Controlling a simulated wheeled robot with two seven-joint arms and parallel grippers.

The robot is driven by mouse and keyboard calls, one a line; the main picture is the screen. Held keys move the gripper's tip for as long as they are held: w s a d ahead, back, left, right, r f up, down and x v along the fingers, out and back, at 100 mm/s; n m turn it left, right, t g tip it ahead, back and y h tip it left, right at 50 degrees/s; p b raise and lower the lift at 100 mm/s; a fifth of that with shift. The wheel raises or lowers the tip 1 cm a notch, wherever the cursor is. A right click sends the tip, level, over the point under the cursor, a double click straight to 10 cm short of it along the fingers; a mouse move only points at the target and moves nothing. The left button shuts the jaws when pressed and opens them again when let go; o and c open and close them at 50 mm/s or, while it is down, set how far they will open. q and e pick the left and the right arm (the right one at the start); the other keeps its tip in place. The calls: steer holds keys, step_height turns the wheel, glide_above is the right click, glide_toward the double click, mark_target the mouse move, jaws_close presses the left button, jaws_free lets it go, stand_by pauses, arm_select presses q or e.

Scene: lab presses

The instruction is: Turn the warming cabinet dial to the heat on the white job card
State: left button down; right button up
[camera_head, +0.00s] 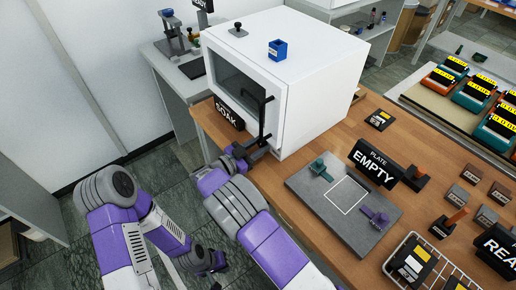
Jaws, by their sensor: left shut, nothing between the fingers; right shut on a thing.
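The warming cabinet (310,85) is a white box with a dark window (238,88) and a black bar handle (264,112) on its front. My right gripper (256,147) is at the lower right of that front, shut on a small dark part that seems to be the dial. The gripper covers this part, so its marks and setting cannot be read. My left gripper (212,264) is shut and empty, low over the floor and away from the cabinet. I cannot make out a plain white job card or any heat written on one.
A SOAK sign (228,113) stands by the cabinet front. A blue holder (277,49) sits on the cabinet top. On the wooden bench (292,180) are a grey plate (312,205), an EMPTY sign (373,165) and a wire basket (440,274). Open floor lies left of the bench.

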steer(key=o, duration=1)
steer(key=shift+o, duration=0.2)
steer(key=p+v, duration=0.1)
steer(key=v, duration=0.6)
steer(key=shift+s+a, duration=0.15)
steer(key=shift+a, duration=0.1)
